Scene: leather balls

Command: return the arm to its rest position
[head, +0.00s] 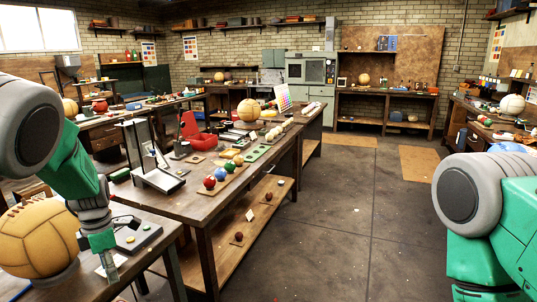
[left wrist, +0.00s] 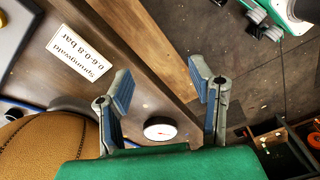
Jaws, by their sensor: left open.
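My left arm comes in from the left in the head view, and its gripper (head: 108,262) points down beside the near workbench (head: 185,200). In the left wrist view the two blue-grey fingers of the left gripper (left wrist: 160,88) stand apart with nothing between them. A tan leather ball (head: 35,238) rests left of the gripper; it also shows in the left wrist view (left wrist: 38,150). My right arm shows at the right edge of the head view, its gripper out of frame there. A grey and green part at the top right of the left wrist view looks like my right gripper (left wrist: 262,22).
A white label (left wrist: 80,55) and a round gauge (left wrist: 160,129) lie below the left gripper. A dark device (head: 138,236) sits on the bench near it. Small coloured balls (head: 210,182) line the bench edge. The floor (head: 335,200) between bench and right arm is clear.

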